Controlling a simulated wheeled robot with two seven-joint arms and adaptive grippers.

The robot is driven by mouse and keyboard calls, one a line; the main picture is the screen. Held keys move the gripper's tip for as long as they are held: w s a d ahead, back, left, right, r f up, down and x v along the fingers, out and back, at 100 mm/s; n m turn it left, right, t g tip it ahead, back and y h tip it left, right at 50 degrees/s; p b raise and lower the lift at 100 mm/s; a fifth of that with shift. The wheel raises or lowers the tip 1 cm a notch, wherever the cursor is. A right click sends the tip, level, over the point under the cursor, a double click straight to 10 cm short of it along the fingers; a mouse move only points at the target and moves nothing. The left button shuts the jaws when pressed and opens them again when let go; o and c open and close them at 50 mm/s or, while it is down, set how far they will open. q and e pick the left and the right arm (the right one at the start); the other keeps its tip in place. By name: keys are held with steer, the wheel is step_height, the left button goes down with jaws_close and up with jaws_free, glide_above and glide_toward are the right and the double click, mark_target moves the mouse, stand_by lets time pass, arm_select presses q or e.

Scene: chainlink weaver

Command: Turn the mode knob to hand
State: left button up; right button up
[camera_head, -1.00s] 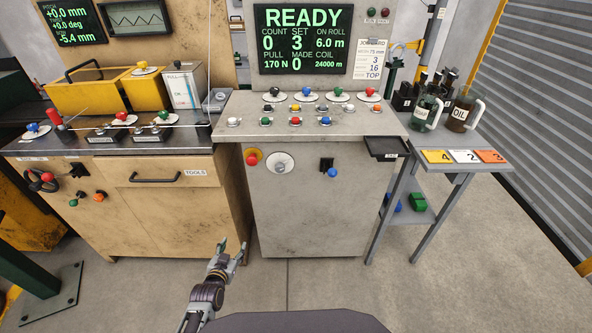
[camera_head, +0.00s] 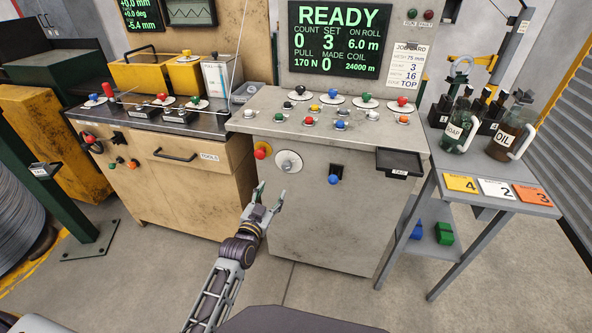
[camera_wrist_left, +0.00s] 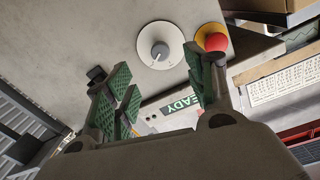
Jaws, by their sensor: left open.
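The mode knob, a grey knob on a round white plate (camera_head: 288,162), sits on the upper left of the grey cabinet's front panel. It also shows in the left wrist view (camera_wrist_left: 159,51), ahead of the fingers, with the knob at the plate's middle. My left gripper (camera_head: 266,194) is open and empty, below and left of the knob and apart from it. In the left wrist view its green-padded fingers (camera_wrist_left: 162,92) are spread wide with nothing between them. The lettering around the knob is too small to read. My right gripper is not in view.
A red button on a yellow base (camera_head: 262,150) is just left of the knob. A blue-ended lever (camera_head: 333,179) is to its right. A black tray (camera_head: 399,163) juts out at the cabinet's right. Several coloured knobs line the sloped top. The floor in front is clear.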

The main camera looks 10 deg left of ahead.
arm_select(q)
steer(key=shift+d+r, duration=0.25)
steer(key=shift+r, duration=0.2)
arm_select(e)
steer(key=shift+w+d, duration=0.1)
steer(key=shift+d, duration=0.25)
arm_select(q)
steer(key=shift+w, duration=0.15)
